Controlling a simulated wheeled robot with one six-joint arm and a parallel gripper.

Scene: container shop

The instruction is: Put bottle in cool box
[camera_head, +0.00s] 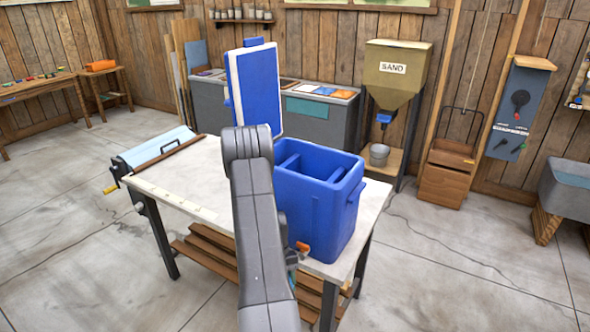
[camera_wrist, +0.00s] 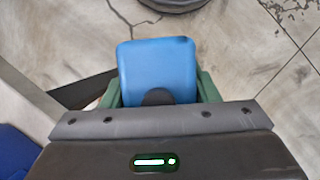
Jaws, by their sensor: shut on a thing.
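The cool box (camera_head: 315,212) is a deep blue open-topped box on the white worktable, with a divider inside and an orange tap low on its front. Its blue-and-white lid (camera_head: 254,92) stands raised behind it. In the wrist view, my gripper (camera_wrist: 160,90) has green fingers on both sides of a blue, round-cornered thing, which I take to be the bottle (camera_wrist: 158,68); it is shut on it. A dark round part shows at the bottle's near end. In the head view my arm hides most of the gripper and the bottle, in front of the table beside the cool box.
The worktable (camera_head: 205,180) has a blue roller device (camera_head: 155,150) at its left end and wooden slats below. A sand hopper (camera_head: 395,75), a bucket (camera_head: 379,154) and a grey counter stand behind. The table's left half is mostly clear, with open concrete floor around.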

